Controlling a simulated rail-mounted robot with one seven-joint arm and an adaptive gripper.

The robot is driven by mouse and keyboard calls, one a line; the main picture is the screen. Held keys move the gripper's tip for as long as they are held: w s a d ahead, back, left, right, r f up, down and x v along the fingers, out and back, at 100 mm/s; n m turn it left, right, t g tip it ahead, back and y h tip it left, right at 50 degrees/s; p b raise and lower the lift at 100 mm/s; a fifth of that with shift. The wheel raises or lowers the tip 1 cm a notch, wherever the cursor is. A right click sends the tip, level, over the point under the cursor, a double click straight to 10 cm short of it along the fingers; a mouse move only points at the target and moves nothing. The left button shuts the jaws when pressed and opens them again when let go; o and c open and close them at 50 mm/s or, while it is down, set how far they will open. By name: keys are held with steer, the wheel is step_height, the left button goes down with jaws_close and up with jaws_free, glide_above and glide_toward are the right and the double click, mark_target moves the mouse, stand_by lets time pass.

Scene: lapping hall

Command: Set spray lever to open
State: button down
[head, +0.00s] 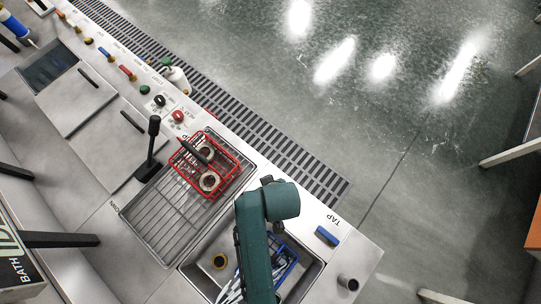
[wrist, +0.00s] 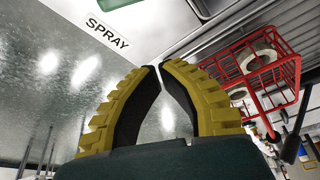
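A green part (wrist: 86,10), probably the spray lever, is cut off by the top edge of the wrist view beside the SPRAY label (wrist: 108,32). Its setting cannot be read. My gripper (wrist: 158,67) has yellow ribbed fingers with dark pads. Its fingertips come together with nothing visible between them, apart from the green part. In the head view my green arm reaches over the bench edge and hides the gripper and the SPRAY spot.
A red wire basket (head: 234,158) with metal rings stands on the draining rack (head: 150,222) left of my arm. A sink with a blue basket (head: 287,262) lies below my arm. A blue lever (head: 327,236) is beside the TAP label; a black upright lever (head: 151,150) stands further left.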

steer(key=b+x, duration=0.1)
steer(key=x, duration=0.3)
steer(key=b+x, duration=0.1)
steer(key=x, duration=0.4)
steer(key=shift+s+f, duration=0.1)
steer(key=shift+s, duration=0.1)
steer(key=shift+f, duration=0.6)
steer(key=s, duration=0.1)
steer(key=s+d, duration=0.1)
steer(key=shift+s+d+r+p, duration=0.1)
steer(key=shift+s+r+p, duration=0.05)
steer(key=shift+s+p, duration=0.2)
steer(key=shift+s+d, duration=0.15)
steer(key=shift+s, duration=0.2)
steer(key=shift+r, duration=0.1)
